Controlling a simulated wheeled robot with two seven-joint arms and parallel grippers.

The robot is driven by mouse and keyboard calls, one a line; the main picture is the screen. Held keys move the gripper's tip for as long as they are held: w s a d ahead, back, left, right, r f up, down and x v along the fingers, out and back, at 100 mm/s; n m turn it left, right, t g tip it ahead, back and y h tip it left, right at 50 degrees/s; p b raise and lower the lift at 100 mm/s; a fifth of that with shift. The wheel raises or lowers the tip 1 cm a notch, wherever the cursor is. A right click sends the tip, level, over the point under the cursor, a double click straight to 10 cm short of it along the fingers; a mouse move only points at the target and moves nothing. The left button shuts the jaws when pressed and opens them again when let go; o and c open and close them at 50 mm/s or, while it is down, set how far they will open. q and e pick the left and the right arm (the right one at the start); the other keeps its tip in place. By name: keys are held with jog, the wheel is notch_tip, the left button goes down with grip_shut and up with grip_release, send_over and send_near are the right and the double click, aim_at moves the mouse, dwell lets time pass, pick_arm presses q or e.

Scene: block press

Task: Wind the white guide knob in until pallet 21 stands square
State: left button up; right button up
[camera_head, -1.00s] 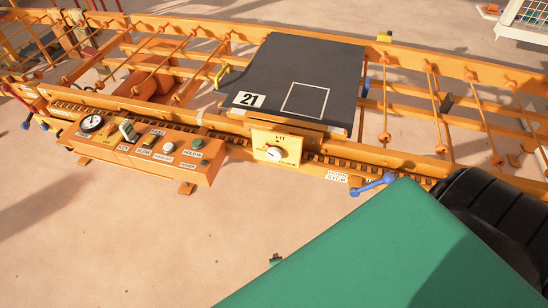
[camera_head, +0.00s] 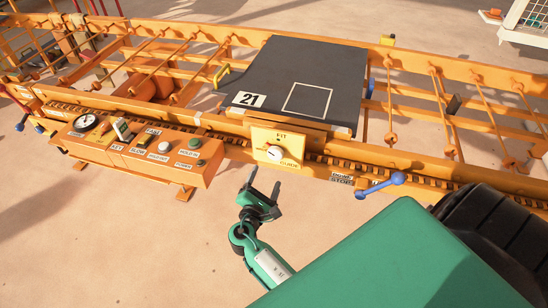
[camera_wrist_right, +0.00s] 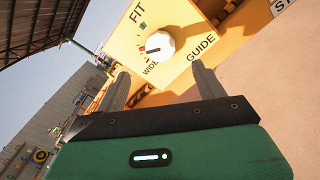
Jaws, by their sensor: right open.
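The white guide knob (camera_head: 274,154) sits on a yellow plate (camera_head: 292,142) marked FIT on the front rail; in the right wrist view the knob (camera_wrist_right: 155,47) stands ahead, between and beyond the fingertips. Pallet 21 (camera_head: 336,78), a dark slab with a white square outline, lies on the conveyor above the plate. Whether it is square to the rails is hard to tell. My right gripper (camera_head: 264,185) is open and empty, below and in front of the knob, not touching it; its fingers also show in the right wrist view (camera_wrist_right: 160,80). My left gripper is not in view.
An orange control box (camera_head: 150,150) with a gauge, switches and buttons stands left of the knob. A blue handle (camera_head: 381,184) juts out to the right. Roller rails run across the back. The floor in front of the rail is clear.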

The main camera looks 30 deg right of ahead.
aim_at(275, 156)
jog(key=x, duration=1)
jog(key=shift+w+p, duration=0.15)
jog(key=shift+p, duration=0.15)
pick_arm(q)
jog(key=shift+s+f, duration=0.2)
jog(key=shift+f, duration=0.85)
pick_arm(e)
jog(key=c, duration=1)
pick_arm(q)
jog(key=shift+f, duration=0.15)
pick_arm(e)
jog(key=shift+f, duration=0.15)
